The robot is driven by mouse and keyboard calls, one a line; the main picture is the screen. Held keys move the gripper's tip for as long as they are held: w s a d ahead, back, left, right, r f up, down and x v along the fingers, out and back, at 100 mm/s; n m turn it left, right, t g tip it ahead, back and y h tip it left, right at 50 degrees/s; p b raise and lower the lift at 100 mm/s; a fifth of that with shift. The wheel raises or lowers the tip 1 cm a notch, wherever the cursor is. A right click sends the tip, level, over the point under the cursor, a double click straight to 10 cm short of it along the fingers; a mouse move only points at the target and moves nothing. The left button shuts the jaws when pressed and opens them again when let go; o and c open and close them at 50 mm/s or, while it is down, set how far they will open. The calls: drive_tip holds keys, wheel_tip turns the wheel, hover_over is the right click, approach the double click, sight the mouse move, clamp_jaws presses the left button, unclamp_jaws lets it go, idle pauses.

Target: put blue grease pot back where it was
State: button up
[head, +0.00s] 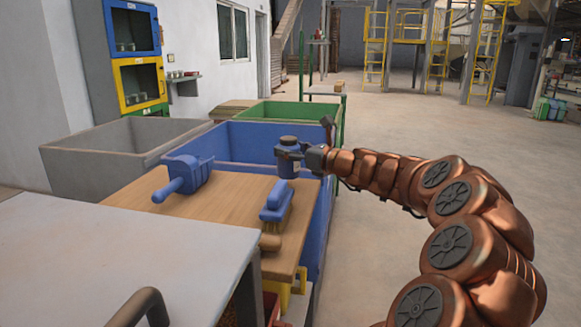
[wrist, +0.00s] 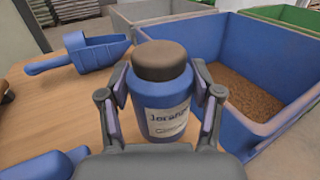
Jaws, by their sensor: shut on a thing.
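The blue grease pot (wrist: 160,95) has a dark brown lid and a pale label, and it stands upright between my gripper's fingers. My gripper (wrist: 160,112) is shut on the pot, with one finger on each side. In the head view my gripper (head: 303,157) reaches in from the right and holds the pot (head: 289,165) at the far right corner of the wooden table top (head: 222,219). I cannot tell whether the pot's base touches the wood. The side of the pot away from the wrist camera is hidden.
A blue scoop (head: 185,178) and a blue-handled brush (head: 275,208) lie on the wooden top. Behind it stand a blue bin (head: 240,140) with brown grain, a grey bin (head: 110,165) and a green bin (head: 290,110). Wood between scoop and brush is clear.

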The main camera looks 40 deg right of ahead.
sight(298, 163)
drive_tip(key=shift+d+f+b, duration=0.1)
drive_tip(key=shift+f+b, duration=0.55)
drive_tip(key=shift+f, duration=1.05)
drive_tip(key=shift+f, duration=0.1)
drive_tip(key=o, duration=1.4)
drive_tip(key=shift+s, duration=0.15)
drive_tip(key=p+v, duration=0.3)
drive_tip(key=v, duration=0.9)
